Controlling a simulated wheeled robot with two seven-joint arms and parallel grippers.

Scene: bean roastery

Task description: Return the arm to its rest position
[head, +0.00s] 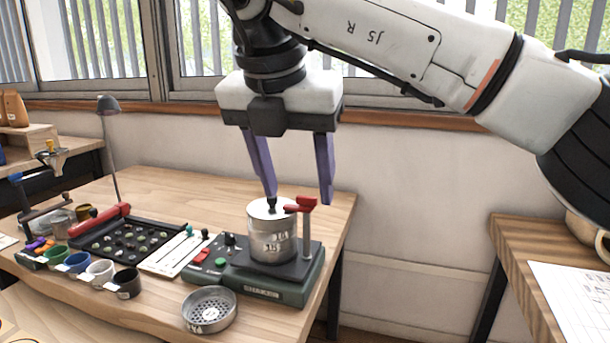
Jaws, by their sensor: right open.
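My right arm comes in from the upper right. My right gripper (297,199) points down with its two purple fingers apart and nothing between them. It hangs over the metal canister (272,244), which stands upright on a green machine (278,285). The left finger's tip is close to the black knob on the canister's lid; I cannot tell whether they touch. The right finger is just behind and right of the red lever (303,204) on its post. My left gripper is not in view.
A round perforated tin (210,309) sits at the table's front edge. A black bean tray (125,243), a lamp (109,106) and several small cups (100,271) stand to the left. Another table (520,245) with a paper sheet (575,300) is at right, beyond a gap. A wall and windows are behind.

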